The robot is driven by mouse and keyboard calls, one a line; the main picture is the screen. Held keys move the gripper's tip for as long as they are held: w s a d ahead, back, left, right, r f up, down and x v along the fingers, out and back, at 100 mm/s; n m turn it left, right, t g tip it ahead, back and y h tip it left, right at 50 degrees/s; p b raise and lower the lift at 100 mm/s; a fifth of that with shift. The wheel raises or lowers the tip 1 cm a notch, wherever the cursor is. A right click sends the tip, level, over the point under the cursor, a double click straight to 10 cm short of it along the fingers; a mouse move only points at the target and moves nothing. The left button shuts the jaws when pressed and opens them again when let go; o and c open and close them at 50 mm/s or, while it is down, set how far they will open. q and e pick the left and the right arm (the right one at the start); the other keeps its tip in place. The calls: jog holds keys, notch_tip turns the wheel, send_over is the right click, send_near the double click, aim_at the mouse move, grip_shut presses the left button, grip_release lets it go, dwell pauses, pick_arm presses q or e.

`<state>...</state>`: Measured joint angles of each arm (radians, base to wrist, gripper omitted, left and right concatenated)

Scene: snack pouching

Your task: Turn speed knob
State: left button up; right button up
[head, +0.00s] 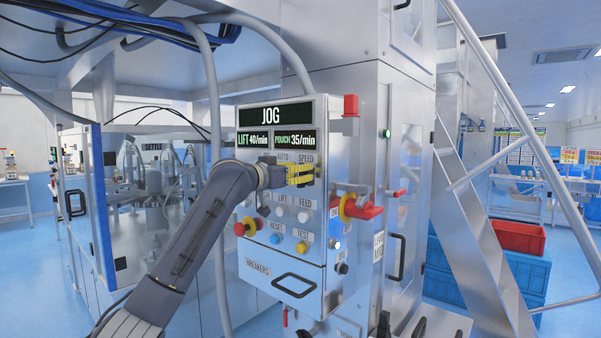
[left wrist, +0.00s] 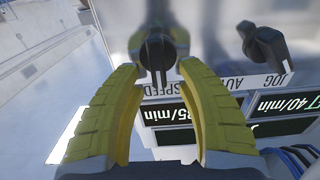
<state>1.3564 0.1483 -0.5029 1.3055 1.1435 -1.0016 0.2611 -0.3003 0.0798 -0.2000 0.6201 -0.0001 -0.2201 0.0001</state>
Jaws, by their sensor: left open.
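The speed knob (left wrist: 157,48) is a dark knob with a ridged grip on the panel, beside the SPEED label; the left wrist view shows it upside down. My left gripper (left wrist: 159,72) is open, with one yellow finger on each side of the knob's near end. I cannot tell whether the fingers touch it. In the head view my left gripper (head: 311,174) is at the control panel (head: 262,240), just below the SPEED label, and hides the knob. My right gripper is not in view.
A dark selector knob (left wrist: 262,45) stands beside the speed knob, by the JOG and AUTO labels. The display (head: 295,140) reads POUCH 35/min. Several buttons sit below my gripper. A red emergency stop (head: 240,229) is at lower left; another red-and-yellow control (head: 357,207) juts out at right.

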pick_arm(q)
jog(key=shift+w+d, duration=0.25)
grip_shut()
dwell(0.3)
